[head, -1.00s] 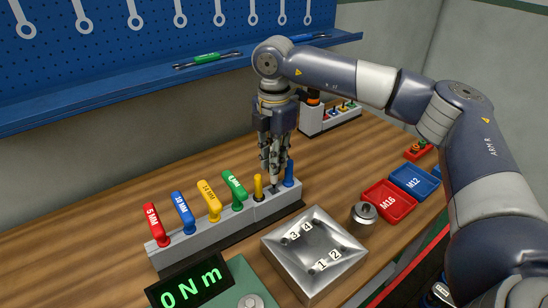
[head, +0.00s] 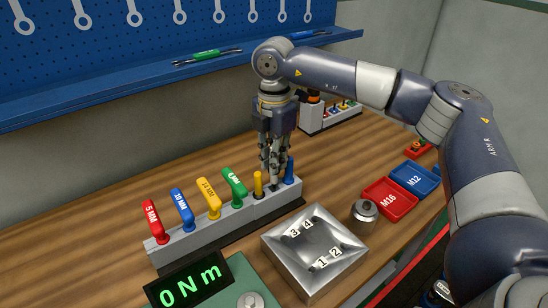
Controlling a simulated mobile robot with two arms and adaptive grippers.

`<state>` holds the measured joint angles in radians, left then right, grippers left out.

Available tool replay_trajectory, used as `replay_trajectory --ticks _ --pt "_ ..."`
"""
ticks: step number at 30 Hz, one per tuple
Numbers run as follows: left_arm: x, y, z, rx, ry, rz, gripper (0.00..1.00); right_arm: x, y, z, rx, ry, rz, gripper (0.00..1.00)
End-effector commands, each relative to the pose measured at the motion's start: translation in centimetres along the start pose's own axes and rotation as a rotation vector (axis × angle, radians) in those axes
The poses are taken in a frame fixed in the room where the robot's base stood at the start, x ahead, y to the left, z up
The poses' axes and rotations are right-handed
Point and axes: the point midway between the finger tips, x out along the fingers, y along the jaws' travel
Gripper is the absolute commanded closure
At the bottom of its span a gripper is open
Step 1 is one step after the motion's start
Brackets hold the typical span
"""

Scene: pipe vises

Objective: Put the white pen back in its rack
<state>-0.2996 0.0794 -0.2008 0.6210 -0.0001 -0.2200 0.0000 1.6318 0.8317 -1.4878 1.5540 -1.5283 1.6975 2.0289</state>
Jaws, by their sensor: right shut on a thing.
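My right gripper (head: 273,173) points down over the grey rack (head: 212,224), at the slot between the small yellow pen (head: 258,185) and the blue pen (head: 290,170). It is shut on the white pen, which its fingers hide almost wholly; I cannot tell how deep the pen's tip is in the slot. My left gripper is not in view.
Red, blue, yellow and green T-handled keys stand in the rack's left part. In front are a metal tray (head: 272,250) with numbered marks, a torque display (head: 190,287) and a metal cylinder (head: 364,212). Red (head: 376,214) and blue (head: 428,192) bins stand at right.

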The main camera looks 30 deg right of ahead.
Motion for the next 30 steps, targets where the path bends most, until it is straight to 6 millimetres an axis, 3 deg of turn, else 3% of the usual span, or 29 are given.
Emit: replay_trajectory --ticks 30 --pt "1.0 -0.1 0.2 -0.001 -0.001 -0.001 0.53 1.5 0.0 0.0 0.000 0.000 0.000 1.00"
